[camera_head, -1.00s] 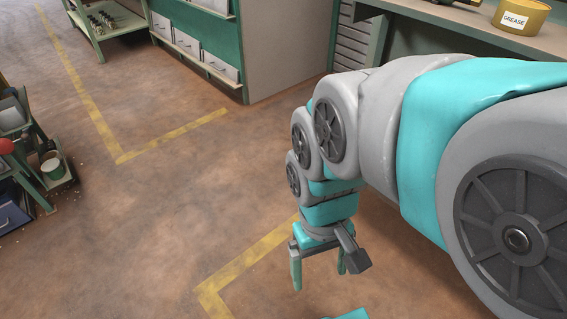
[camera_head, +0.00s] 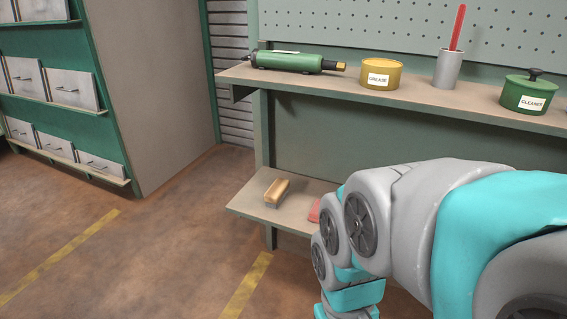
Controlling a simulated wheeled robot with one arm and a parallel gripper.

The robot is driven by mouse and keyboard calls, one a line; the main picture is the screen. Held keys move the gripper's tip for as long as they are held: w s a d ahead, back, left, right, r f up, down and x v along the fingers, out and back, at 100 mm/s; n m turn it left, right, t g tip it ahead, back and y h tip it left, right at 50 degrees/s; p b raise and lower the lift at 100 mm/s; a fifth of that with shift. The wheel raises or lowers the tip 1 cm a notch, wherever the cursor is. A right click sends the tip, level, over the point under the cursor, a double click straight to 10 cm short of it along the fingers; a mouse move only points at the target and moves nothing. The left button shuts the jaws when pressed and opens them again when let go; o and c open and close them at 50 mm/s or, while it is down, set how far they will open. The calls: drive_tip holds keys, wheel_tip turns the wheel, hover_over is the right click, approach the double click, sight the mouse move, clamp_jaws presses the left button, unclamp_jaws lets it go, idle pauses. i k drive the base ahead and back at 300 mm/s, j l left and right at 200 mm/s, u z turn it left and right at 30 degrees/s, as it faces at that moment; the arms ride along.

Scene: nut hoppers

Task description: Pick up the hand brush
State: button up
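A small block with a tan wooden top and a greyish underside, which looks like the hand brush (camera_head: 277,191), lies on the lower shelf (camera_head: 248,204) of the workbench, near its left end. Nothing touches it. My gripper is below the bottom edge of the picture, so its fingers are hidden. My arm's wrist shows at the bottom, in front of the bench and to the right of the brush.
A red item (camera_head: 314,211), partly hidden by my arm, lies right of the brush. The upper bench top holds a green tool (camera_head: 287,62), a grease tin (camera_head: 381,75), a grey cup (camera_head: 447,69) and a cleaner pot (camera_head: 528,94). A drawer cabinet (camera_head: 152,95) stands left; floor between is clear.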

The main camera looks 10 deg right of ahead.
sight(274, 197)
drive_tip(key=i+j, duration=0.15)
drive_tip(key=j, duration=0.2)
drive_tip(key=i+j, duration=0.15)
drive_tip(key=j, duration=0.25)
drive_tip(key=i+j+z, duration=0.1)
drive_tip(key=j, duration=0.25)
drive_tip(key=i+j, duration=0.2)
drive_tip(key=j, duration=0.2)
drive_tip(key=i+j+z, duration=0.1)
drive_tip(key=j, duration=0.25)
drive_tip(key=i, duration=0.05)
